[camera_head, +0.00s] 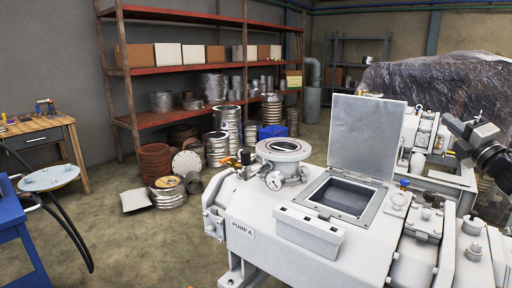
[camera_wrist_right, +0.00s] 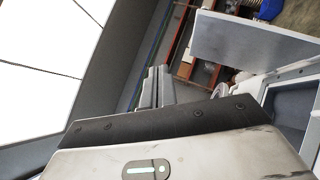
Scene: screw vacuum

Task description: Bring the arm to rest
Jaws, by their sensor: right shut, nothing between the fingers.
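My right gripper (camera_head: 456,125) comes in from the right edge in the head view, raised above the right part of the white pump marked PUMP A (camera_head: 262,222). Its grey fingers are shut with nothing between them; they also show in the right wrist view (camera_wrist_right: 156,88). The gripper appears clear of the pump. The pump's square grey lid (camera_head: 362,137) stands open and upright behind a dark rectangular opening (camera_head: 343,197). The lid also shows in the right wrist view (camera_wrist_right: 252,42). My left gripper is not in view.
A pressure gauge (camera_head: 274,180) and a round flange (camera_head: 283,149) stand on the pump's left part. A red shelf (camera_head: 180,72) holds boxes and metal parts behind. A wrapped bulky object (camera_head: 440,82) is at back right. Floor left of the pump is partly clear.

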